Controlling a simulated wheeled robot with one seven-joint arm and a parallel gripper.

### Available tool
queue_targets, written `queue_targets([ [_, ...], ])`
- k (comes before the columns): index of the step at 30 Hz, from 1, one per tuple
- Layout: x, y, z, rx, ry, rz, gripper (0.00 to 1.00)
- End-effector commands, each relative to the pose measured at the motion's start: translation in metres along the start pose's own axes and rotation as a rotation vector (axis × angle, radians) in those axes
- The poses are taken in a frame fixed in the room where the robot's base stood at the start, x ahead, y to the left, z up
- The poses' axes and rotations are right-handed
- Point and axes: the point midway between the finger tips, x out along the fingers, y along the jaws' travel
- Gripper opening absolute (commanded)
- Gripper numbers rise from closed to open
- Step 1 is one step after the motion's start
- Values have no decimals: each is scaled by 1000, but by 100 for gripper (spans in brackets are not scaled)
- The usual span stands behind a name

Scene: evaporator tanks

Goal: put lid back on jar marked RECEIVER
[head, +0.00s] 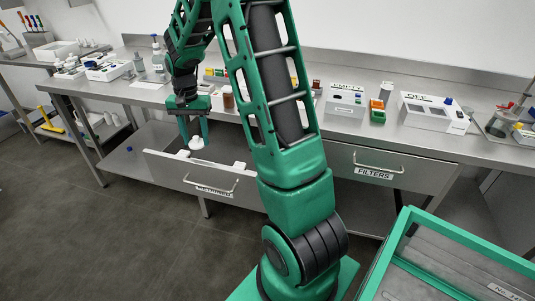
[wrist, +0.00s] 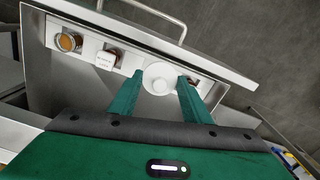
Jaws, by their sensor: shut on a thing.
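My gripper (wrist: 160,77) is shut on a round white lid (wrist: 158,84) with a raised centre, seen between the two green fingertips in the wrist view. In the head view, my gripper (head: 194,137) holds the white lid (head: 197,144) above the pulled-out drawer (head: 190,176). In the wrist view, a round jar with amber contents (wrist: 68,42) sits at the left of the drawer. Next to it is a white-labelled item (wrist: 105,60) with a brown top edge; its lettering is too small to read. I cannot tell which jar is marked RECEIVER.
The drawer front (wrist: 170,35) and its handle lie beyond the fingers. A steel bench (head: 430,135) carries bottles, boxes and instruments above the drawer. A closed FILTERS drawer (head: 390,168) is to the right. A green-framed cart (head: 455,230) stands at the lower right.

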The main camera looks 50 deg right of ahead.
Motion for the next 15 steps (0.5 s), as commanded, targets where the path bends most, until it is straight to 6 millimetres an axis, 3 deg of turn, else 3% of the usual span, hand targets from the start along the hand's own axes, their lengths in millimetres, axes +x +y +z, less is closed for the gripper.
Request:
queue_targets([
  [1,6,29,-7,110,-2,2,23],
  [9,32,160,-13,693,-6,4,23],
  [15,46,225,0,1016,-7,4,23],
])
